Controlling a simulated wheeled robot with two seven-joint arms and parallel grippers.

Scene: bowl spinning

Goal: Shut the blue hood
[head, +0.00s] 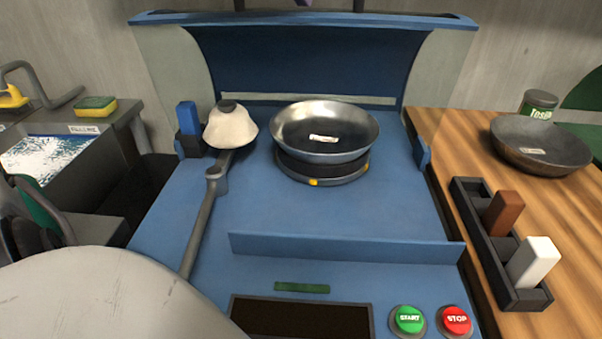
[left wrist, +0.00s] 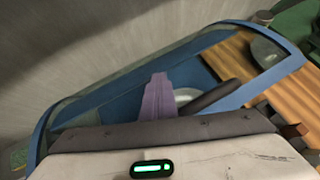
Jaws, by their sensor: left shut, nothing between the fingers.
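The blue hood (head: 305,20) stands raised at the back of the blue machine, its front edge along the top of the head view. Its open front shows a dark blue inside, with pale grey side panels. In the left wrist view the blue hood edge (left wrist: 130,65) slants across the picture. My left gripper (left wrist: 158,82) shows there as purple fingers, shut and empty, in front of the hood's opening. A small purple tip, likely the same gripper, shows at the head view's top edge. Contact with the hood cannot be told. My right gripper is not in view.
A steel bowl (head: 325,132) sits on a round holder under the hood. Start (head: 409,320) and stop (head: 454,321) buttons are in front. A wooden counter (head: 440,150) holds a dark bowl (head: 540,146).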

